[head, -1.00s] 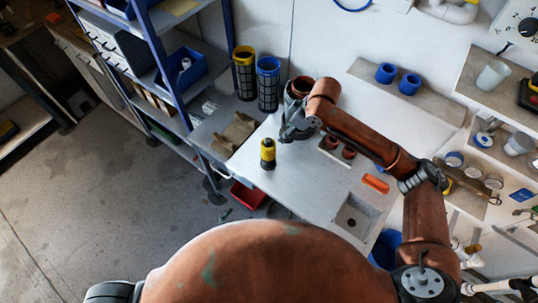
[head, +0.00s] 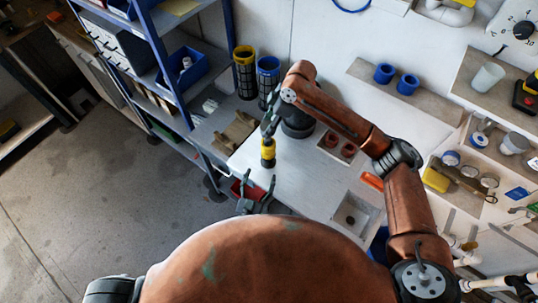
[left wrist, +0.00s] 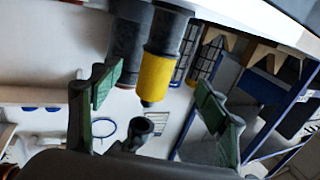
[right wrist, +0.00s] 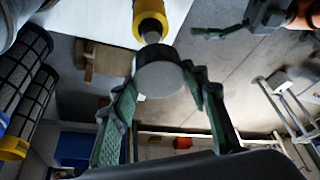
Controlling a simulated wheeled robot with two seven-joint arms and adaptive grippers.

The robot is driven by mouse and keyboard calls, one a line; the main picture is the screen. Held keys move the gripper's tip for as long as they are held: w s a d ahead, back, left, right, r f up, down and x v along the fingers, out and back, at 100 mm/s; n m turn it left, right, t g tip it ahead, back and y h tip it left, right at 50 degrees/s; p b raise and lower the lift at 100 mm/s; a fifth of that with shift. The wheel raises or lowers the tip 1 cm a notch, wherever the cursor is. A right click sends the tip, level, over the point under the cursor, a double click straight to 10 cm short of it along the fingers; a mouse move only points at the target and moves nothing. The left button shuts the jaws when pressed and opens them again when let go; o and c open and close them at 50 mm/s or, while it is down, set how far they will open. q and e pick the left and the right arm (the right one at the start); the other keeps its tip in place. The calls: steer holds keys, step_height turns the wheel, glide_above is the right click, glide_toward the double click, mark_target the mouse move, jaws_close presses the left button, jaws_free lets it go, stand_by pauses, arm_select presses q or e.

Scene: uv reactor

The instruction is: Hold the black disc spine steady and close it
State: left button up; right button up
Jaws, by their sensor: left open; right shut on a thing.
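A yellow piece with black ends and a narrow tip (head: 268,152) stands upright near the table's front-left edge. It also shows in the left wrist view (left wrist: 160,75) and right wrist view (right wrist: 150,22).
A dark cylindrical housing (head: 298,122) stands close behind the yellow piece. A block with two reddish cups (head: 338,146) lies to its right. Black mesh canisters with yellow (head: 245,70) and blue (head: 268,75) rims stand behind. The table's front middle is clear.

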mark_target(266, 159)
arm_select(q)
steer(key=shift+w, duration=0.1)
steer(key=x, duration=1.2)
steer(key=shift+c, duration=0.4)
steer(key=c, duration=1.7)
arm_select(e)
steer(key=shift+d+f, duration=0.1)
steer(key=shift+f, duration=2.35)
arm_select(q)
steer(key=shift+f, duration=0.1)
arm_select(e)
steer(key=shift+f, duration=0.9)
arm_select(q)
jaws_close()
arm_select(e)
steer(key=shift+f, duration=0.6)
